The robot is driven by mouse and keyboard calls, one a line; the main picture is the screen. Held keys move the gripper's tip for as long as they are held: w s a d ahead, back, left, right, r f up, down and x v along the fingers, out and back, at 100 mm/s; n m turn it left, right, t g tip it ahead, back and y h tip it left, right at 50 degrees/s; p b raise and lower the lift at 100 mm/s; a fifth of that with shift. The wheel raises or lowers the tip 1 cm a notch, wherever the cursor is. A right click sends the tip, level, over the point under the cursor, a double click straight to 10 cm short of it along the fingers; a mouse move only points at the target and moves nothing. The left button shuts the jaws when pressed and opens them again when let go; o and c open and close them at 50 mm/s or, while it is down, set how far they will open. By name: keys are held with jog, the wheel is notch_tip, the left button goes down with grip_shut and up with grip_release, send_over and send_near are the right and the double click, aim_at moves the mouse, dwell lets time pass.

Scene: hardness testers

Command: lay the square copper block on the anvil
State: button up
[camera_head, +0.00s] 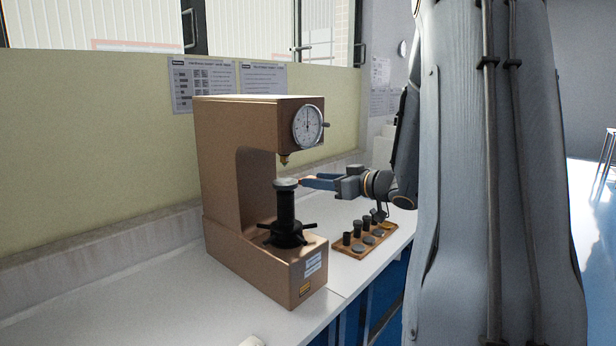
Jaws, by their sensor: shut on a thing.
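The anvil (286,184) is a pale round plate on top of the black screw post of the brown hardness tester (224,163). The pointed indenter (284,158) hangs above it with a clear gap. My gripper (308,181) reaches in from the right with its blue fingers level with the anvil top. It is shut on a small copper-coloured thing at the fingertips, apparently the square copper block (301,181), at the anvil's right edge. The block is mostly hidden by the fingers and very small here. I cannot tell whether it touches the anvil.
A wooden tray (341,247) with several dark cylinders and grey discs lies right of the tester. Black handles (265,227) stick out around the screw post. The dial gauge (308,126) is at the tester's upper front. White bench (165,290) is clear at the left.

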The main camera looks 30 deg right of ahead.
aim_at(292, 184)
jog(key=shift+w, duration=0.4)
jog(key=b+x, duration=0.1)
jog(key=x, duration=0.1)
jog(key=b+x, duration=0.2)
jog(key=shift+s+a+f, duration=0.1)
jog(key=shift+a+f, duration=0.05)
jog(key=shift+a, duration=0.05)
jog(key=shift+r+p+x, duration=0.15)
jog(key=shift+p+x, duration=0.05)
jog(key=shift+x, duration=1.2)
jog(key=shift+r+p+x, duration=0.15)
jog(key=shift+r+x, duration=0.05)
jog(key=shift+x, duration=1.2)
jog(key=shift+a, duration=0.1)
jog(key=shift+p, duration=0.4)
jog(key=shift+f, duration=0.15)
